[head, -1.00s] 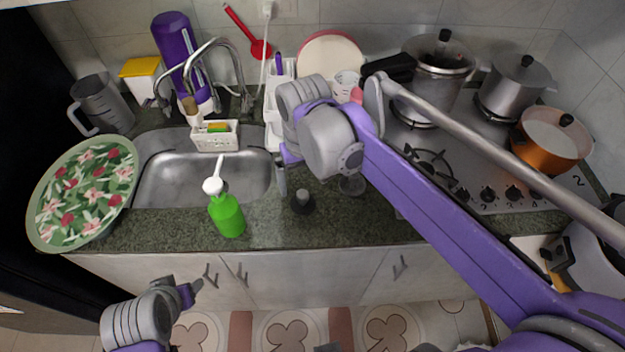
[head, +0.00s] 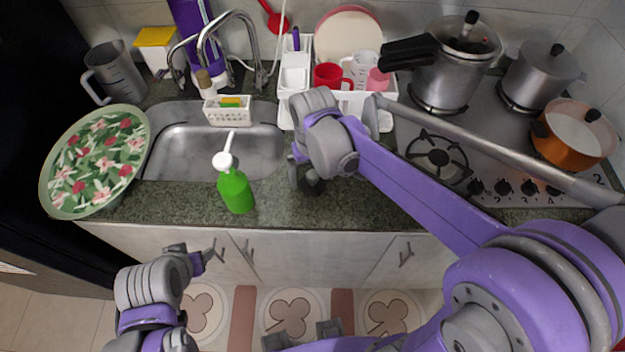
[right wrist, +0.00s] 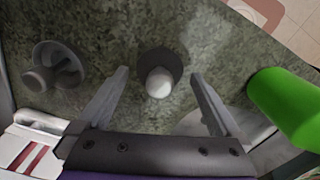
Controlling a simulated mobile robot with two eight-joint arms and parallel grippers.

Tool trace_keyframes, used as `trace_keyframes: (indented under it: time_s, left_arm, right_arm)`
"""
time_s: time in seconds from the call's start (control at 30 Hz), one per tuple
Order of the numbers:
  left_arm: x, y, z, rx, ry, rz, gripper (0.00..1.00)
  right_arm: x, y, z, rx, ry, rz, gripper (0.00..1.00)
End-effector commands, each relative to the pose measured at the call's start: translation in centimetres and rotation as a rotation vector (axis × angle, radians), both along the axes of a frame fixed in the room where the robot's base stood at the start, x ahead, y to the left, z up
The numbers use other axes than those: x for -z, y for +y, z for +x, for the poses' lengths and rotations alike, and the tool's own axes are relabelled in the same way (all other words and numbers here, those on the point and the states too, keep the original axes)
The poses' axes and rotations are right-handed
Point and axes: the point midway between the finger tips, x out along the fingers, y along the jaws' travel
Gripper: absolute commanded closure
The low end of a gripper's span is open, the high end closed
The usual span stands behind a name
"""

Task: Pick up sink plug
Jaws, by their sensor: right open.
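The sink plug is a dark round disc with a pale knob on top; in the right wrist view the sink plug (right wrist: 160,75) lies on the granite counter. My right gripper (right wrist: 159,80) is open, with one finger on each side of the plug and visible gaps to both. In the head view the right gripper (head: 303,175) is over the counter just right of the sink, partly covering the plug (head: 313,186). My left gripper (head: 207,257) is low in front of the cabinets, away from the plug; its jaw opening is unclear.
A green soap bottle (head: 236,190) stands left of the plug; it also shows in the right wrist view (right wrist: 290,105). A grey knobbed object (right wrist: 52,68) lies on the plug's other side. The sink (head: 185,155), dish rack (head: 294,80) and stove (head: 470,160) surround the counter.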

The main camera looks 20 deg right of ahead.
Motion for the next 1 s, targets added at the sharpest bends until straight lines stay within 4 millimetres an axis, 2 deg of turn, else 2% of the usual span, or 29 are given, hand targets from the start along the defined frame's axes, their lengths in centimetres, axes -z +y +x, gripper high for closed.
trace_keyframes:
  time_s: [0.1,0.33,0.37,0.7,0.77,1.0]
  left_arm:
    - [0.13,0.0,-0.05,0.0,0.001,0.0,0.38]
    - [0.12,0.0,-0.05,0.0,0.001,0.0,0.38]
    - [0.12,0.0,-0.05,0.0,0.001,0.0,0.38]
    - [0.12,0.0,-0.05,0.0,0.001,0.0,0.38]
    - [0.12,0.0,-0.05,0.0,0.001,0.0,0.38]
    - [0.1,0.0,-0.05,0.0,0.001,0.0,0.38]
  right_arm:
    - [1.04,-0.01,-0.01,0.0,0.0,0.0,0.0]
    - [1.12,-0.02,-0.01,0.0,0.0,0.0,0.0]
    - [1.12,-0.02,-0.01,0.0,0.0,0.0,0.04]
    - [1.1,-0.01,-0.02,0.0,0.0,0.0,0.65]
    - [1.1,-0.01,-0.02,0.0,0.0,0.0,0.74]
    - [1.0,-0.01,-0.02,0.0,0.0,0.0,0.75]
